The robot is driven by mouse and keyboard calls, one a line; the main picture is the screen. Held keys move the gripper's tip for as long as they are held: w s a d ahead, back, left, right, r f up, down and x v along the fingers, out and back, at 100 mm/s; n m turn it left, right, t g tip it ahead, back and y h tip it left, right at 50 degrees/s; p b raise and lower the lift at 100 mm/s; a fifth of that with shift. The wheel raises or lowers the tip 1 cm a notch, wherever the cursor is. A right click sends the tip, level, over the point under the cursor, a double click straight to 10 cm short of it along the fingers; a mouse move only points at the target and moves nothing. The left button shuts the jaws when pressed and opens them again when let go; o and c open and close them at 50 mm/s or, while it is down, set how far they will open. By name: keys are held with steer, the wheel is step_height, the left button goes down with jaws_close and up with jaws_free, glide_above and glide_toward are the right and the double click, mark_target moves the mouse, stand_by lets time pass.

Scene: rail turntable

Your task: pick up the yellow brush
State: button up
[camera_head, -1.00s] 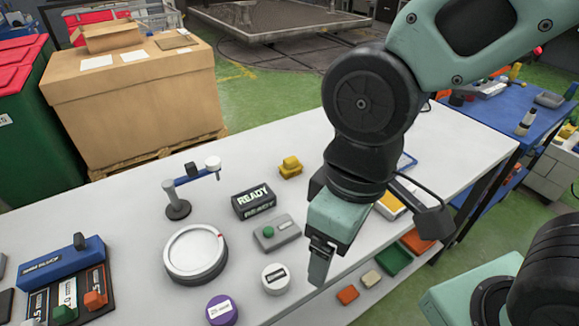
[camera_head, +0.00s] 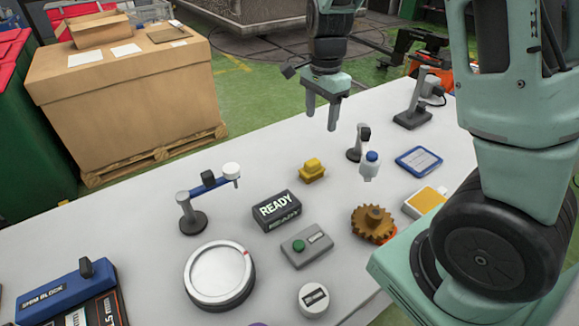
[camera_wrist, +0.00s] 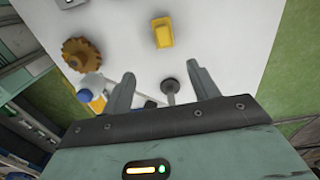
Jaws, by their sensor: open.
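The yellow brush (camera_head: 312,170) sits on the white table, behind the READY block and left of the small black stand. It also shows in the wrist view (camera_wrist: 162,32), near the top middle, beyond my fingertips. My gripper (camera_head: 321,125) is open and empty. It hangs above the far edge of the table, behind the brush and apart from it. In the wrist view my two fingers (camera_wrist: 166,84) are spread, with nothing between them at their own height.
Bare table lies left of the brush.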

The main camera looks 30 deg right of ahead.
mark_target(313, 161)
step_height(313, 161, down, 12)
steer(key=shift+p, duration=0.55)
steer(key=shift+w+a+f+p, duration=0.15)
steer(key=shift+f+p, duration=0.1)
steer(key=shift+f, duration=0.65)
steer(key=shift+w+a+f+p, duration=0.15)
steer(key=shift+f+p, duration=0.1)
steer(key=shift+f, duration=0.6)
steer(key=shift+w+a+f+p, duration=0.15)
steer(key=shift+f+p, duration=0.1)
steer(key=shift+f, duration=0.65)
steer(key=c, duration=1.1)
steer(key=shift+r, duration=0.1)
step_height(313, 161, up, 10)
steer(key=shift+f+b, duration=0.1)
steer(key=shift+b, duration=0.6)
steer(key=shift+o, duration=1)
